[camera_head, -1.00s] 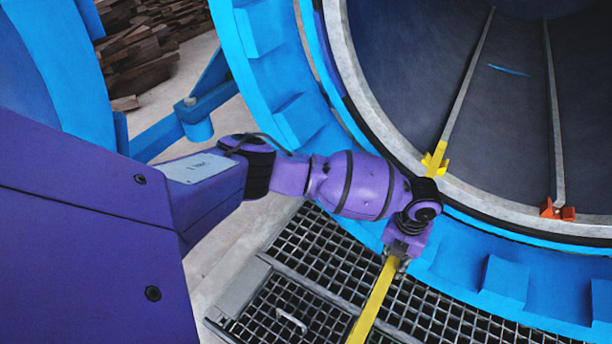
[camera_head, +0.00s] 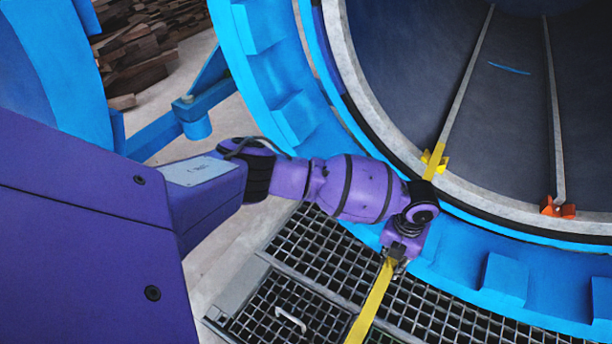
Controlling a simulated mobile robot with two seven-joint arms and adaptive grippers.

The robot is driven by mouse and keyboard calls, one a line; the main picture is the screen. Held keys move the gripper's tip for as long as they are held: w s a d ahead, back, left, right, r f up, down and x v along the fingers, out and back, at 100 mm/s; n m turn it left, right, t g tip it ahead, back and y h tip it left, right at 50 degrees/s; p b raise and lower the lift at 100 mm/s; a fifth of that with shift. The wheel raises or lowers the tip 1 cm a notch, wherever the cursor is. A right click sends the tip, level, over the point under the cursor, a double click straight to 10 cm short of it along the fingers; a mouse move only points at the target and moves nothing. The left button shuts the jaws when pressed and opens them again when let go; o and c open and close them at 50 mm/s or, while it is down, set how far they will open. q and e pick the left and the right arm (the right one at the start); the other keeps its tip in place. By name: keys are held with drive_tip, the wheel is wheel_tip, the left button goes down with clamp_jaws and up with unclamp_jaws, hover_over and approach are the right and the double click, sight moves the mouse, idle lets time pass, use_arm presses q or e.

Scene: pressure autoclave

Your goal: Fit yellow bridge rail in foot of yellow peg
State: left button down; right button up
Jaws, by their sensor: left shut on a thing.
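The yellow bridge rail (camera_head: 372,308) runs from the bottom edge of the head view up to my left gripper (camera_head: 393,262). My left gripper is shut on the rail, above the grating in front of the vessel mouth. The yellow peg (camera_head: 443,163) stands at the rim, at the near end of the left inner rail. A yellow strip shows between my left wrist and the peg. My wrist hides the stretch between this strip and the gripper, and I cannot tell how the rail end meets the peg's foot. My right gripper is not in view.
The blue autoclave ring (camera_head: 448,262) and pale rim surround the dark chamber. An orange peg (camera_head: 558,208) sits at the right inner rail (camera_head: 555,120). A dark floor grating (camera_head: 318,250) lies below. Stacked wood (camera_head: 150,40) lies at the back left.

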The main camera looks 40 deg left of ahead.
use_arm(q)
drive_tip(key=shift+w+r, duration=0.15)
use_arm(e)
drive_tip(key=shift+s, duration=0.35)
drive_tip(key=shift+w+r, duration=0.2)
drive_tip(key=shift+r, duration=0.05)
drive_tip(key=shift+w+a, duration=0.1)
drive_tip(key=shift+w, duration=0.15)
use_arm(q)
drive_tip(key=shift+p, duration=0.35)
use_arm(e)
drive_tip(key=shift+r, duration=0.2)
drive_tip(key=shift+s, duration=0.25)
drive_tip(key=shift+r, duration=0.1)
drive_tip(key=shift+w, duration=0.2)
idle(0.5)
